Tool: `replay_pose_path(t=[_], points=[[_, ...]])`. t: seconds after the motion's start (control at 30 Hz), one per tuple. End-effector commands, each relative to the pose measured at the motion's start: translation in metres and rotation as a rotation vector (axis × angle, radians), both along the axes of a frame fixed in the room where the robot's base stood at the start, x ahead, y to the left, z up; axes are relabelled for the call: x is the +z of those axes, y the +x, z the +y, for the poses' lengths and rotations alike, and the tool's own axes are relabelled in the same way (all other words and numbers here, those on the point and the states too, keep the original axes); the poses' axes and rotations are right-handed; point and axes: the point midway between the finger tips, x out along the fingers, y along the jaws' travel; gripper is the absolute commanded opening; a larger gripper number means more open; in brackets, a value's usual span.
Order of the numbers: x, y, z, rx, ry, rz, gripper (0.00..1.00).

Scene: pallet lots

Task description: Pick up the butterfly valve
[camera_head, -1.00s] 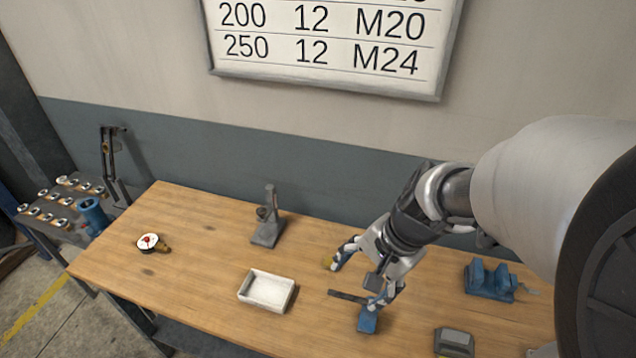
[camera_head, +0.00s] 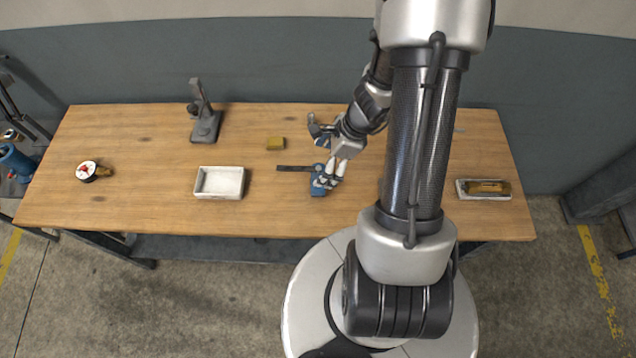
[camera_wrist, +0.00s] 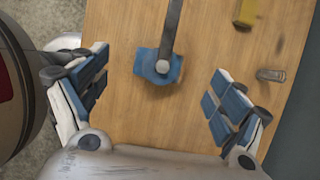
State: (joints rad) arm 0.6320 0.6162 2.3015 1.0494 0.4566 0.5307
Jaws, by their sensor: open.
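In the wrist view the blue body (camera_wrist: 146,64) sits between and ahead of my fingers, with the lever (camera_wrist: 171,28) running away to the top. My gripper (camera_head: 320,156) is open and empty, with its fingers spread, and in the head view one finger overlaps part of the valve. In the wrist view my gripper (camera_wrist: 160,68) shows a finger on either side. I cannot tell the exact height above the valve.
On the wooden table (camera_head: 140,200) are a white tray (camera_head: 220,194), a yellow block (camera_head: 276,143), a grey stand (camera_head: 205,127), a round gauge (camera_head: 87,171) and a tray with a brownish piece (camera_head: 487,188). In the wrist view a small grey cylinder (camera_wrist: 271,74) lies at the right.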

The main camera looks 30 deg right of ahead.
Motion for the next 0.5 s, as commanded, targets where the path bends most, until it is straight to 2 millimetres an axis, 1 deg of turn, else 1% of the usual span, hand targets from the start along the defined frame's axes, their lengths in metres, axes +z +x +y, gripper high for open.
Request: replay_pose_path(t=[0.03,0.1,0.33,0.5], points=[[-0.014,0.002,0.004,0.003,0.001,0.002,0.89],[-0.022,0.004,0.007,0.004,0.0,0.001,0.89],[-0.034,0.008,0.011,0.002,0.0,-0.001,0.89],[-0.059,0.014,0.018,0.004,0.001,0.001,0.89]])
